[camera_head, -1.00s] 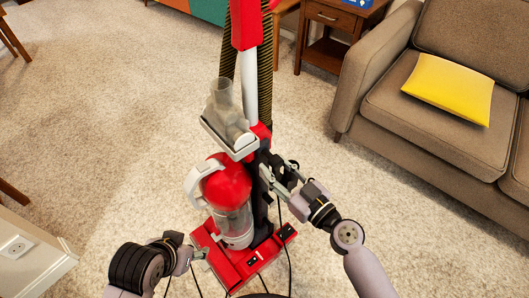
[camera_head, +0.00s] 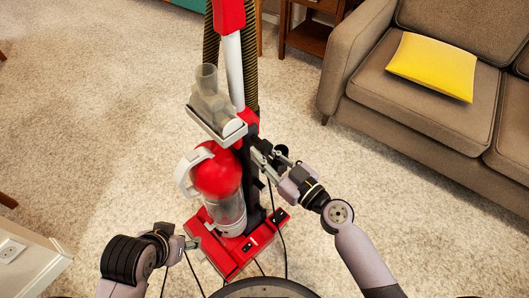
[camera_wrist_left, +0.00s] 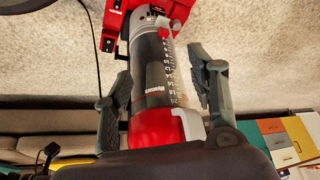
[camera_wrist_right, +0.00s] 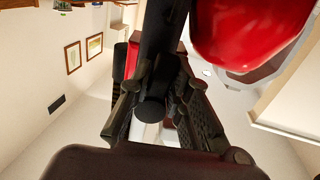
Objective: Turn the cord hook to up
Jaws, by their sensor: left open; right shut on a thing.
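A red upright vacuum cleaner (camera_head: 218,178) stands on the carpet, with a clear canister and a red base. My right gripper (camera_head: 262,158) is at the right side of its dark spine, below the clear attachment. In the right wrist view its fingers are shut on a black rounded piece (camera_wrist_right: 152,108), which appears to be the cord hook. Whether the hook points up or down cannot be made out. My left gripper (camera_head: 192,243) is low at the left of the vacuum base. In the left wrist view it is open and empty, with the canister (camera_wrist_left: 155,75) beyond its fingers.
Thin dark cords (camera_head: 283,235) hang near the vacuum base. A brown sofa (camera_head: 375,95) with a yellow pillow (camera_head: 432,66) stands at the right. A wooden side table (camera_head: 308,35) is behind. A white wall piece with an outlet (camera_head: 25,265) is at the lower left. Carpet around is clear.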

